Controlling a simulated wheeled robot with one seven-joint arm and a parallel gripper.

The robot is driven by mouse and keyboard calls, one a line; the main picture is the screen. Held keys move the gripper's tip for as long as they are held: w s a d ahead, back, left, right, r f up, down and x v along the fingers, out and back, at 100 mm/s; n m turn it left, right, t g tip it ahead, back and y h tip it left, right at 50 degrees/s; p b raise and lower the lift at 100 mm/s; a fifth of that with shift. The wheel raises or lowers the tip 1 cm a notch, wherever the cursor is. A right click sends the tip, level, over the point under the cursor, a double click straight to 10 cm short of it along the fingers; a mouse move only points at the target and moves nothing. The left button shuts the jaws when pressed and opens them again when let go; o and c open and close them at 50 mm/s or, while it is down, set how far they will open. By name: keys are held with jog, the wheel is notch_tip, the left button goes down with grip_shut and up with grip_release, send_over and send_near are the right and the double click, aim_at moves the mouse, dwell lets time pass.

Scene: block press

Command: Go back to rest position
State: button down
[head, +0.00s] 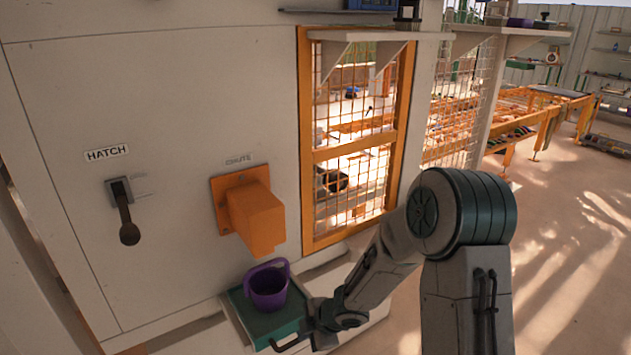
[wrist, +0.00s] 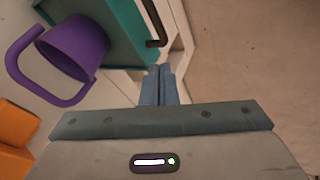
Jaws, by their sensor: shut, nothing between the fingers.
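My gripper (wrist: 160,70) is shut and empty; its two blue-grey fingers lie side by side in the wrist view. In the head view my arm reaches down to the lower middle, beside the teal tray (head: 237,303). The tray's dark handle (wrist: 157,25) is just beyond my fingertips in the wrist view, and I cannot tell whether they touch. A purple bucket (head: 267,287) with a side handle stands on the tray, below the orange chute (head: 257,220). The bucket also shows at the upper left of the wrist view (wrist: 90,38).
A pale wall panel holds a hatch lever (head: 126,222), its dark knob hanging down. An orange-framed mesh door (head: 308,150) stands behind my arm. A shelf (head: 365,36) juts out above. Open floor (head: 570,250) lies to the right.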

jog(key=s+d+r+m+t+h, duration=0.25)
jog(key=d+r+m+h, duration=0.45)
jog(key=d+r+m, duration=0.65)
jog(key=s+d+r+m+g, duration=0.1)
jog(key=s+r+m, duration=0.1)
jog(key=s, duration=0.4)
jog(key=s+d+r+m+g, duration=0.1)
jog(key=s+d+r+m, duration=0.1)
jog(key=s, duration=0.4)
jog(key=s+d+r+m+g+y, duration=0.1)
jog(key=s+r+m, duration=0.3)
jog(key=s+r, duration=0.1)
jog(key=shift+s+d+r, duration=0.25)
jog(key=shift+s, duration=0.2)
